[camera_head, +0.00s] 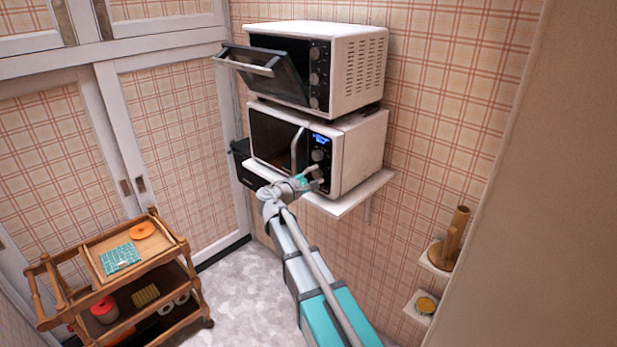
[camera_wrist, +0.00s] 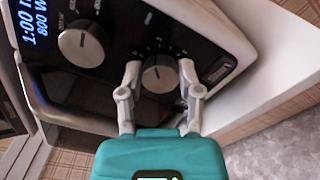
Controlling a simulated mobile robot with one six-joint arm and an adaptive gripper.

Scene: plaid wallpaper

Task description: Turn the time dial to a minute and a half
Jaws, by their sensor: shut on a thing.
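The microwave (camera_head: 345,160) stands on a wall shelf, its door shut. Its blue display (camera_wrist: 35,20) reads 1:00 and 800 W in the wrist view, which shows the panel tilted. The upper dial (camera_wrist: 83,43) is nearest the display. My gripper (camera_wrist: 160,82) is shut on this lower dial, one finger on each side. In the head view my gripper (camera_head: 312,176) is at the lower part of the panel and hides the lower dial. I cannot read which dial is labelled as the time dial.
A toaster oven (camera_head: 350,65) with its door hanging open sits above the microwave. The white shelf (camera_head: 345,203) juts out under the microwave. A wooden cart (camera_head: 125,255) stands at lower left. Small shelves (camera_head: 437,260) are on the wall at right.

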